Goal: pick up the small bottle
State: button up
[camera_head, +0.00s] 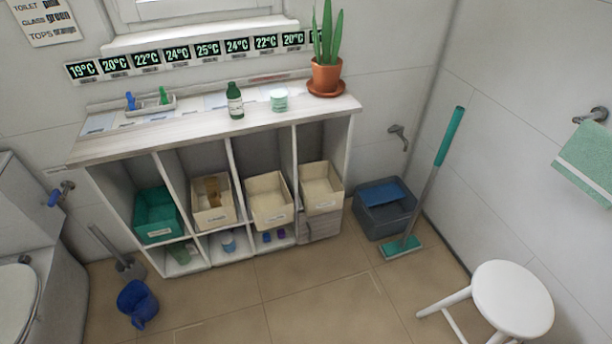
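A small dark green bottle (235,101) with a pale label stands upright on the white countertop (170,139), near its middle. A short pale green and white jar (279,100) stands to its right, apart from it. My gripper is not in this view.
A potted plant (326,76) stands at the counter's right end, and a small tray (150,107) with blue and green items lies at its left. Below are cubbies with bins (268,200). A white stool (512,300), mop (437,165), grey bin (385,222) and blue bucket (137,303) stand around open floor.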

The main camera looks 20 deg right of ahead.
aim_at(235, 106)
jog(key=i+j+z, duration=0.1)
jog(key=z, duration=0.55)
jog(key=i+j+z, duration=0.3)
jog(key=j, duration=0.15)
jog(key=j+z, duration=0.3)
jog(key=j, duration=0.2)
jog(key=i+j+z, duration=0.1)
jog(key=j+z, duration=0.2)
jog(key=j, duration=1)
jog(key=i+j+z, duration=0.1)
jog(key=j, duration=0.75)
